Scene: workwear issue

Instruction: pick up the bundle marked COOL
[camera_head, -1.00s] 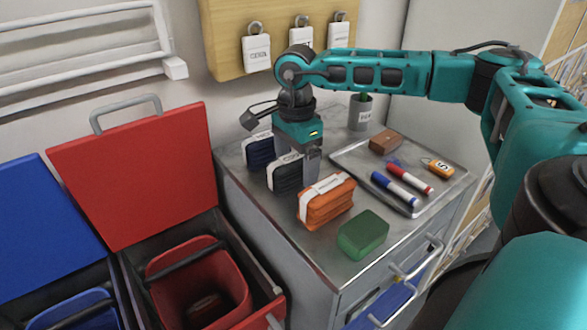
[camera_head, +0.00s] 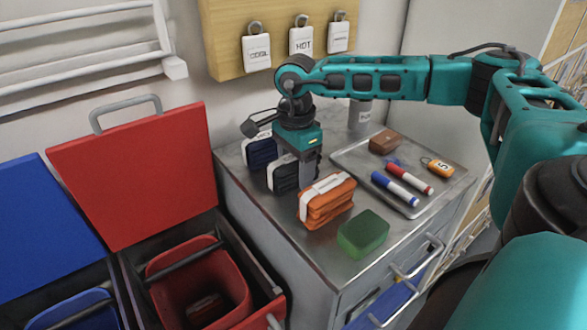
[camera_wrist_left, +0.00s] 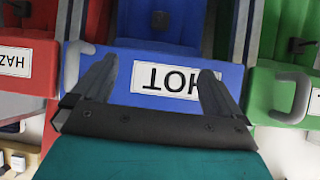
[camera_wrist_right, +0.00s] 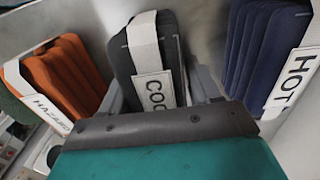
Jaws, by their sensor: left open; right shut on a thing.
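The bundle marked COOL is a dark grey folded stack with a white band and tag; in the right wrist view the bundle (camera_wrist_right: 122,65) stands between my right gripper's fingers, the tag partly cut off by the gripper. My right gripper (camera_wrist_right: 158,90) is shut on it. In the head view the bundle (camera_head: 283,180) is at the cabinet top, partly hidden by my right gripper (camera_head: 303,165). I cannot tell whether it is clear of the surface. My left gripper (camera_wrist_left: 155,85) is open and empty over a blue lid marked HOT (camera_wrist_left: 222,85).
A navy bundle marked HOT (camera_wrist_right: 262,50) and an orange bundle marked HAZARD (camera_wrist_right: 70,75) flank the grey one closely. A green block (camera_head: 363,234) and a tray (camera_head: 350,160) with markers share the cabinet top (camera_head: 290,245). A red bin (camera_head: 190,275) stands open at left.

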